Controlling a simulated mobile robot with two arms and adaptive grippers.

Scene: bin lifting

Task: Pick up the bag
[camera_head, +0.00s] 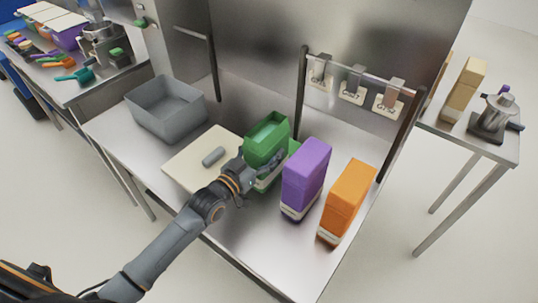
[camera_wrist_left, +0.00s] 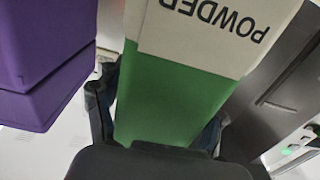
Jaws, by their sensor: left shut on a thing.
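The green bag (camera_head: 262,151) stands on the steel table, with its top towards the head camera. My left gripper (camera_head: 262,170) is at the near side of this bag, shut on it, and partly hides its lower part. In the left wrist view the green bag (camera_wrist_left: 165,92) fills the middle, with a white label reading "POWDER" upside down. One dark finger of my left gripper (camera_wrist_left: 155,118) is on each side of it. I cannot tell whether the bag's bottom touches the table. My right gripper is in neither view.
A purple bag (camera_head: 305,175) stands close to the right of the green one, with an orange bag (camera_head: 347,198) beyond it. A cream board (camera_head: 190,168) with a grey scoop-like piece (camera_head: 213,156) and a grey bin (camera_head: 165,108) are left.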

